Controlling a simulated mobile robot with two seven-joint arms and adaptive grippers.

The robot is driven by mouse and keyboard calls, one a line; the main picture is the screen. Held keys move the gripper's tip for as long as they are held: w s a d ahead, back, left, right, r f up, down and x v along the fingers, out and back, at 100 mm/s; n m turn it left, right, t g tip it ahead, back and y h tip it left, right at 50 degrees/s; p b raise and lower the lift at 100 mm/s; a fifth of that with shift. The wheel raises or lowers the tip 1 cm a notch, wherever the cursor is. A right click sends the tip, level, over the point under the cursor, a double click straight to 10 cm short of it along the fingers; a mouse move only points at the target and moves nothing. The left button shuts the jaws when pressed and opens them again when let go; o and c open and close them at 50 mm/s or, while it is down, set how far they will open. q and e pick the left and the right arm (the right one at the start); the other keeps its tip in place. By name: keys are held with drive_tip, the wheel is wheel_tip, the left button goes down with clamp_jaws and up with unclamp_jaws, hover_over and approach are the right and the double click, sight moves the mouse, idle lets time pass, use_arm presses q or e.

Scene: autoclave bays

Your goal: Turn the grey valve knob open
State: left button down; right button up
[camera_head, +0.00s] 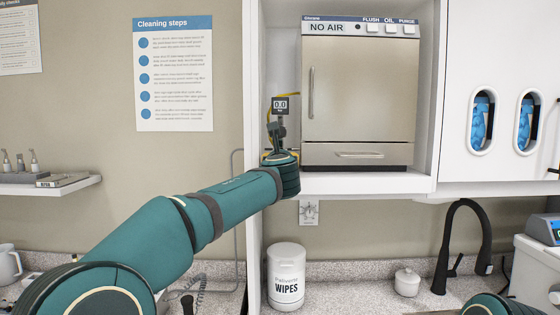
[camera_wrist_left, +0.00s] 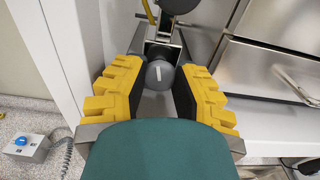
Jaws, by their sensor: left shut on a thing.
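In the head view, my left gripper (camera_head: 280,157) is at the left side of the autoclave bay, and my wrist hides the knob. A gauge (camera_head: 280,104) reading 0.0 stands above it on grey fittings. My right gripper is not in view.
The autoclave (camera_head: 358,100), labelled NO AIR, stands close right of my left gripper, its door shut. The bay's white side wall (camera_head: 253,120) is close on the left. A wipes tub (camera_head: 286,275) and a black tap (camera_head: 447,250) stand below.

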use_arm(q)
drive_tip(key=shift+a+r+n+b, duration=0.1)
drive_tip(key=shift+n+b, duration=0.35)
drive_tip(key=shift+n, duration=0.85)
drive_tip(key=c, duration=1)
unclamp_jaws()
drive_tip(key=shift+o, duration=0.4)
drive_tip(key=shift+w, duration=0.1)
